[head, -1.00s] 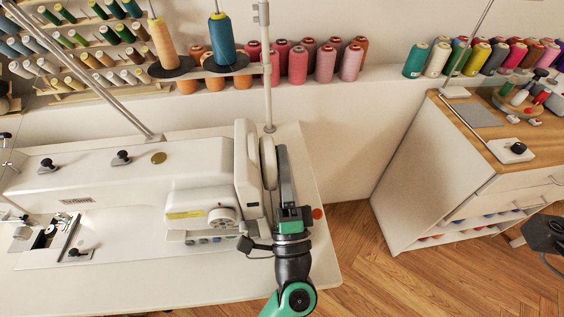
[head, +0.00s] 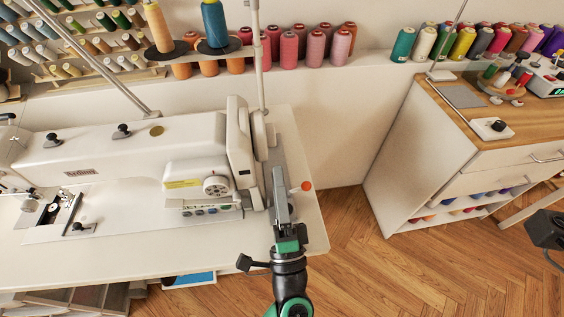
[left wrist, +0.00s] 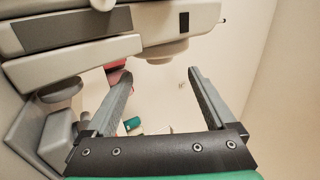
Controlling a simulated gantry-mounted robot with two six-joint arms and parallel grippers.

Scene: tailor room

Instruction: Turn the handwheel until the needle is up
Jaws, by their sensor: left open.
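The white sewing machine (head: 130,150) stands on its table at the left in the head view. Its handwheel (head: 259,135) is the pale disc at the machine's right end, seen nearly edge-on. My left gripper (head: 279,172) is open and empty, in front of and a little right of the handwheel, apart from it. In the left wrist view the open jaws (left wrist: 158,75) have nothing between them, and the machine's body (left wrist: 80,35) fills the upper left. The needle, at the machine's left end, is too small to make out. My right gripper's fingers are not in view.
A thread stand pole (head: 257,60) rises behind the handwheel. An orange-red knob (head: 302,187) sits right of my left gripper. The white table (head: 150,255) ends just past it. A wooden-topped cabinet (head: 440,150) stands at the right, with open floor (head: 360,260) between.

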